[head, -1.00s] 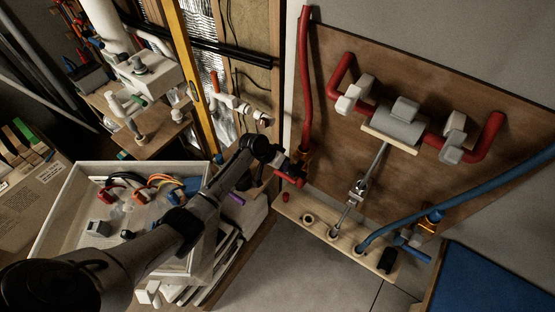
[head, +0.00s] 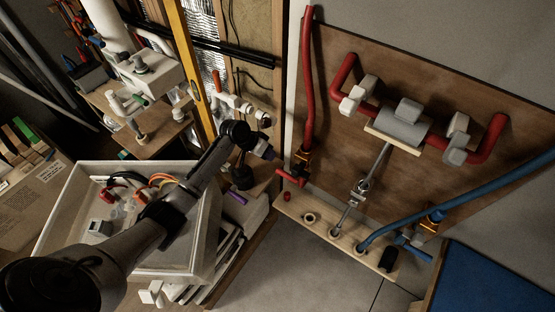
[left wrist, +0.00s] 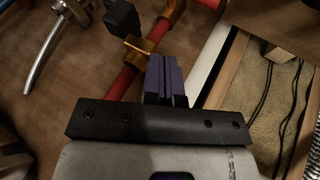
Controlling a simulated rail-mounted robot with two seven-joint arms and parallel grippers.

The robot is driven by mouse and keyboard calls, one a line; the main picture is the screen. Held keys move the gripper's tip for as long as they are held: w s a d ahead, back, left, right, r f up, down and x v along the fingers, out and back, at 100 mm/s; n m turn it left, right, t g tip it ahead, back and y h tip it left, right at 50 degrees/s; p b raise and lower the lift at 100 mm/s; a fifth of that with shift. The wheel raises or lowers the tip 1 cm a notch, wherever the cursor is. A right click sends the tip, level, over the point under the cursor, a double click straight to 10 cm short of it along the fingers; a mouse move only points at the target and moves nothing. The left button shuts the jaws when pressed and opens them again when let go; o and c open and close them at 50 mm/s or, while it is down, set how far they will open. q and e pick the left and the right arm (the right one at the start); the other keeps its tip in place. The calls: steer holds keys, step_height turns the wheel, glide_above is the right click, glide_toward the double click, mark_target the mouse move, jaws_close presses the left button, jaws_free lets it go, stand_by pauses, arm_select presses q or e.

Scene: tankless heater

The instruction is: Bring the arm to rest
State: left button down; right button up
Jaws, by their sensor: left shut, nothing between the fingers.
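My left arm (head: 165,218) reaches in from the lower left over the white bin. My left gripper (head: 267,152) is small and dark in the head view, to the left of the red valve handle (head: 290,178) and apart from it. In the left wrist view its two purple fingers (left wrist: 166,80) are pressed together with nothing between them. Behind them in that view are the red pipe (left wrist: 122,83) and a brass fitting (left wrist: 137,50). My right gripper does not show.
The board (head: 470,95) carries red pipes, a grey cylinder (head: 401,130) and a blue pipe (head: 470,200). A wooden strip with holes (head: 320,228) lies below it. The white bin (head: 60,215) of parts sits under my arm. A yellow level (head: 187,70) stands behind.

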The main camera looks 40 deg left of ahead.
arm_select(q)
steer(key=shift+v, duration=2.25)
step_height(320, 180, up, 8)
steer(key=m+t+y, duration=0.1)
steer(key=y, duration=0.4)
steer(key=s+d+m+t+y, duration=0.1)
steer(key=s+d+t+y, duration=0.1)
steer(key=s+d, duration=0.65)
steer(key=s+d+f+g+h, duration=0.15)
steer(key=s+d+f, duration=0.4)
steer(key=s, duration=0.65)
steer(key=s+d+f+g, duration=0.35)
steer(key=s+f, duration=0.25)
steer(key=s, duration=0.7)
step_height(320, 180, up, 18)
steer(key=p, duration=1.7)
steer(key=shift+w+d+f+p, duration=0.25)
steer(key=shift+w+d+p, duration=0.1)
steer(key=shift+w, duration=0.15)
